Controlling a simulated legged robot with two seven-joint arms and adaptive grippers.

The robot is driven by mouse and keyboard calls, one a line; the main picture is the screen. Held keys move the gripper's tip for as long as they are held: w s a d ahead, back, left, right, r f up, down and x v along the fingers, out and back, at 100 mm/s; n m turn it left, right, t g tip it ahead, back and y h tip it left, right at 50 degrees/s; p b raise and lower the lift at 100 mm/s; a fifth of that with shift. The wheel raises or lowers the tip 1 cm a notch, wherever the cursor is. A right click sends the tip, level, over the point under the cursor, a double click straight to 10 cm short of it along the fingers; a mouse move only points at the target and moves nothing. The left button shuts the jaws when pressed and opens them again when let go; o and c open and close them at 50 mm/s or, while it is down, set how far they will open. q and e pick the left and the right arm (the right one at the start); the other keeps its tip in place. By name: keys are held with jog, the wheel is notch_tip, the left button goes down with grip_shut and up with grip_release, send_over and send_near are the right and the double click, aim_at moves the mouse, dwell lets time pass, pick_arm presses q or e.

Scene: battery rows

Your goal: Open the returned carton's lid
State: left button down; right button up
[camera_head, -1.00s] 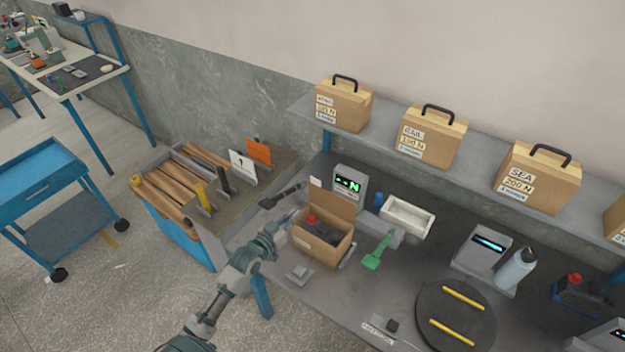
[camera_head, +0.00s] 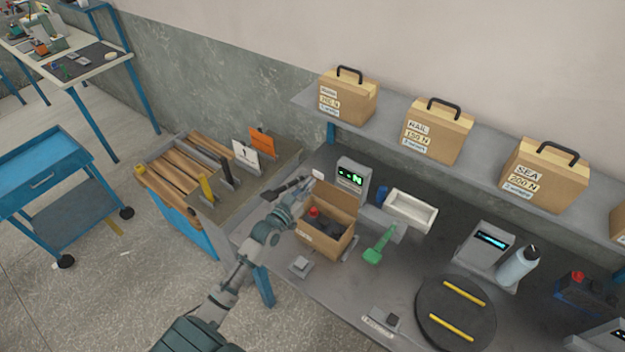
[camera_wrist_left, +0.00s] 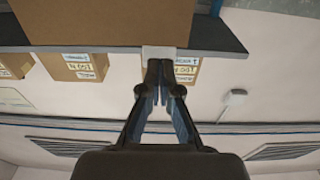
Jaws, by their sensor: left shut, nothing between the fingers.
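The returned carton (camera_head: 318,243) is a small brown box on the bench. Its lid (camera_head: 335,203) stands raised at the back, and a red-topped dark item (camera_head: 315,213) shows inside. A white tab (camera_head: 318,175) is on the lid's upper edge. My left gripper (camera_head: 304,192) is at the carton's left side by the lid; its tips are hard to make out there. In the left wrist view its shut, empty fingers (camera_wrist_left: 163,72) point at the white tab (camera_wrist_left: 165,54) on the brown panel's edge. Contact is unclear. My right gripper is not visible.
A lit display unit (camera_head: 352,178) stands behind the carton. A green tool (camera_head: 377,246) and a white tray (camera_head: 410,211) are to its right. A grey block (camera_head: 300,265) lies in front. Handled cartons (camera_head: 437,132) stand on the shelf above. A black turntable (camera_head: 440,312) is further right.

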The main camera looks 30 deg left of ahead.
aim_at(318, 174)
pick_arm(q)
jog(key=shift+w+d+r, duration=0.1)
jog(key=shift+w, duration=0.7)
jog(key=shift+w+d, duration=0.15)
jog(key=shift+w, duration=0.05)
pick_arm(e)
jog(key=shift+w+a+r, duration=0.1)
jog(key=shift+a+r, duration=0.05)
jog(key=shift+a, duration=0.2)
pick_arm(q)
jog(key=shift+r+p, duration=0.15)
jog(key=shift+p, duration=0.3)
jog(key=w+p, duration=0.1)
jog(key=p, duration=0.1)
jog(key=shift+r+g+p, duration=0.35)
jog(key=shift+r+g, duration=0.05)
jog(key=shift+w+f, duration=0.15)
jog(key=shift+w, duration=0.95)
jog(key=shift+w+d+f, duration=0.1)
jog(key=shift+w+f, duration=0.05)
jog(key=shift+w, duration=0.15)
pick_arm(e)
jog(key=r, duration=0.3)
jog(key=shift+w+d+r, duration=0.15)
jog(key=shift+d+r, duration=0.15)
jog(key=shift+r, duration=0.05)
pick_arm(q)
jog(key=shift+s, duration=0.15)
